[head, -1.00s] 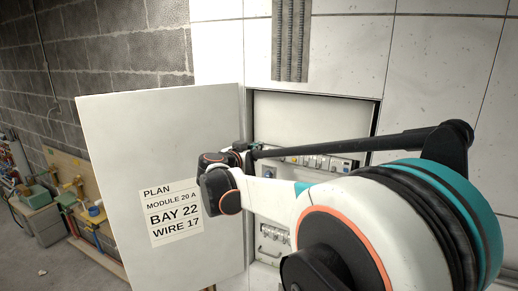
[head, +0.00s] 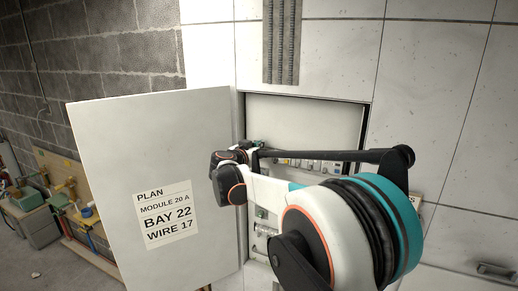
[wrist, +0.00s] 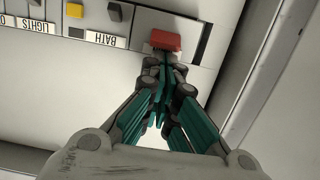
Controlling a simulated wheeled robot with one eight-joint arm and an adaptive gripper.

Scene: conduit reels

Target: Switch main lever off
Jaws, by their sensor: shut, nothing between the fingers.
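A red lever (wrist: 165,40) shows in the wrist view on the light panel, beside a dark slot. My gripper (wrist: 163,72) is shut and empty, with its fingertips right at the near edge of the red lever. They look to be touching it or nearly so; I cannot tell which. In the head view my gripper (head: 258,147) is at the left side of the open cabinet (head: 305,120), and my arm hides much of the interior. The red lever cannot be made out there.
Switches with labels reading BATH (wrist: 105,39) and LIGHTS, upside down, lie left of the lever. The open cabinet door (head: 155,135) with a plan note (head: 167,213) stands to the left. A workbench (head: 75,215) is farther left.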

